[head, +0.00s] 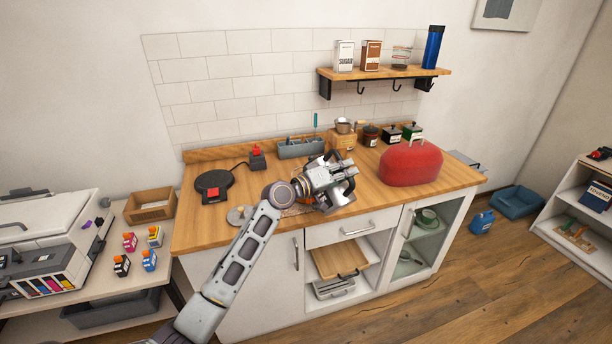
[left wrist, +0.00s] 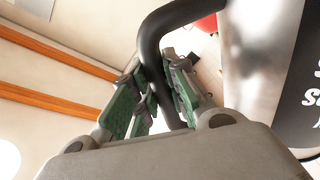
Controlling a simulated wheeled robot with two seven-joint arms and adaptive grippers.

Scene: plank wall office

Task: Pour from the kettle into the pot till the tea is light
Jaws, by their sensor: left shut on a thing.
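My left gripper (head: 326,178) is over the middle of the wooden counter. In the left wrist view its green-padded fingers (left wrist: 158,98) are shut around a black curved handle (left wrist: 150,40). The handle belongs to a steel kettle with a dark label and white letters, whose body (left wrist: 258,60) fills the right of that view. In the head view the kettle (head: 345,195) is mostly hidden by the gripper. I cannot make out the task's pot or any tea for certain; the arm and gripper cover part of the counter. My right gripper is not in view.
A red domed cover (head: 410,165) stands right of the gripper. A black round plate (head: 214,182) with a red switch lies at the left. A grey caddy (head: 300,149), small jars and a wooden box line the back. A shelf (head: 385,73) hangs above.

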